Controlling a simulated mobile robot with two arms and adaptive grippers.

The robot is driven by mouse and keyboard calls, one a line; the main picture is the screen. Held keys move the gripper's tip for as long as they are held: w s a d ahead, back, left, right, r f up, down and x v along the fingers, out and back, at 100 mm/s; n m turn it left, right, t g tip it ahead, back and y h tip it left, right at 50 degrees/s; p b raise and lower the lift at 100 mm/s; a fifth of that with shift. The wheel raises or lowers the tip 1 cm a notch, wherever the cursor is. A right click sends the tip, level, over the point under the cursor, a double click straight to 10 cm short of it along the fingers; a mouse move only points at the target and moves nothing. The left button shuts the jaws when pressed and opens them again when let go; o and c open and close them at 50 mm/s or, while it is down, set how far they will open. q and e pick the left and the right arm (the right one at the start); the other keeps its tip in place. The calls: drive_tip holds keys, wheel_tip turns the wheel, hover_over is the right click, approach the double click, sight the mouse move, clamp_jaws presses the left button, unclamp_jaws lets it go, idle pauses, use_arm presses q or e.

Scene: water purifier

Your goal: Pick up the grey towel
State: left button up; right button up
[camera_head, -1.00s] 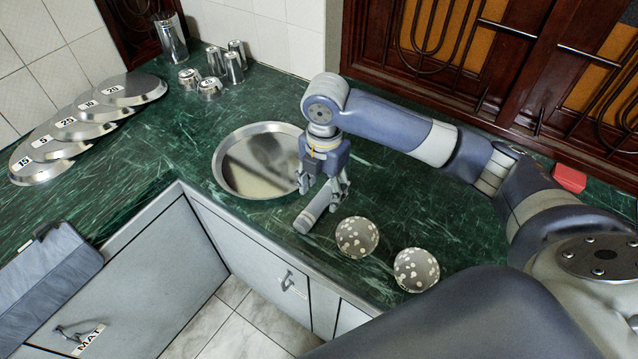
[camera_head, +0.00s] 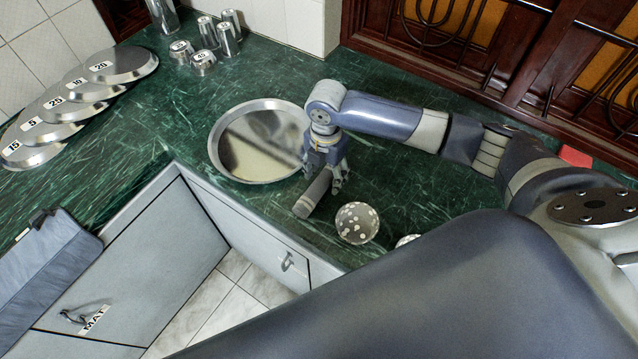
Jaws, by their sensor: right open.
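The grey towel (camera_head: 312,197) looks like a small grey roll. It lies on the green counter, right of the round metal tray and left of a spotted ball. My right gripper (camera_head: 326,178) points down over the towel's far end, with its fingers open. The towel's far end is partly hidden by the gripper, and I cannot tell whether the fingers touch it. My left gripper is not in view.
The round metal tray (camera_head: 258,103) lies just left of my gripper. Metal cups (camera_head: 228,40) and numbered plates (camera_head: 122,64) stand farther left.

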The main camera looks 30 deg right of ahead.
drive_tip(key=shift+f, duration=0.7)
drive_tip(key=shift+c, duration=1.3)
drive_tip(key=c, duration=0.9)
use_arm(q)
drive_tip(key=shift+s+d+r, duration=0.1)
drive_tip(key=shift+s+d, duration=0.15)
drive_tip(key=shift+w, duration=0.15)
use_arm(e)
drive_tip(key=shift+r, duration=0.1)
